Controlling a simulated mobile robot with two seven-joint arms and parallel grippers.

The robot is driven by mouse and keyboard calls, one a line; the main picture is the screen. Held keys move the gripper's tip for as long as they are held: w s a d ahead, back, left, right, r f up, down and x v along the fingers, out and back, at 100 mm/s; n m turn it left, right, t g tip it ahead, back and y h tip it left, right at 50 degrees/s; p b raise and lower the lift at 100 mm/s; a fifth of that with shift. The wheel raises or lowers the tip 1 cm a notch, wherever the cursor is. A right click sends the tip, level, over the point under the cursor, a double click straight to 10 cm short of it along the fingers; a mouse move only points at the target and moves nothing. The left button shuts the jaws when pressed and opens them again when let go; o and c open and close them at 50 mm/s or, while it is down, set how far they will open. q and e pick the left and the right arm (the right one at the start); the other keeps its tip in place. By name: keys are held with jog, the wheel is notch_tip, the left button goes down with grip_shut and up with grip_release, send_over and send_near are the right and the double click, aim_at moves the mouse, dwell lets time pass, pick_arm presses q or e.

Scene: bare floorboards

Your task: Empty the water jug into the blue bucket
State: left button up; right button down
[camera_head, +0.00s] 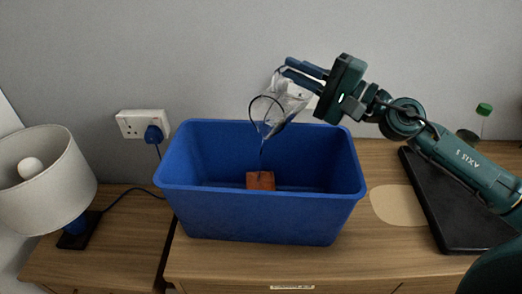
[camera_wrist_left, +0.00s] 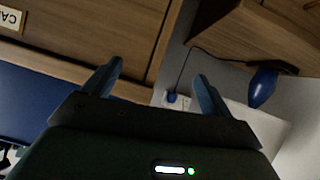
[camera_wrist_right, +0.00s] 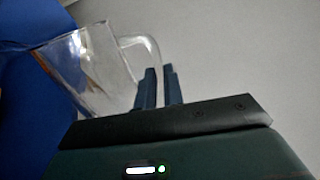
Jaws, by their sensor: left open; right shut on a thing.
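The blue bucket (camera_head: 265,215) is an open rectangular tub on the wooden cabinet top. My right gripper (camera_head: 290,68) is shut on the handle of the clear water jug (camera_head: 272,115) and holds it tilted above the bucket, mouth down to the left. A thin dark stream runs from the jug's lip into the bucket. The jug also shows in the right wrist view (camera_wrist_right: 95,65), with its handle between the fingers (camera_wrist_right: 160,88). A reddish-brown block (camera_head: 261,181) is inside the bucket. My left gripper (camera_wrist_left: 157,85) is open and empty; it is outside the head view.
A lamp (camera_head: 45,180) stands on a lower wooden table at left. A wall socket (camera_head: 131,124) with a blue plug is behind.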

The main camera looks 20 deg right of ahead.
aim_at(290, 96)
jog(key=shift+s+a+r+n+g+y, duration=0.4)
jog(key=shift+s+a+r+n, duration=0.45)
jog(key=shift+n, duration=0.55)
dwell(0.4)
jog(key=shift+s+a+n, duration=0.25)
jog(key=shift+n, duration=0.15)
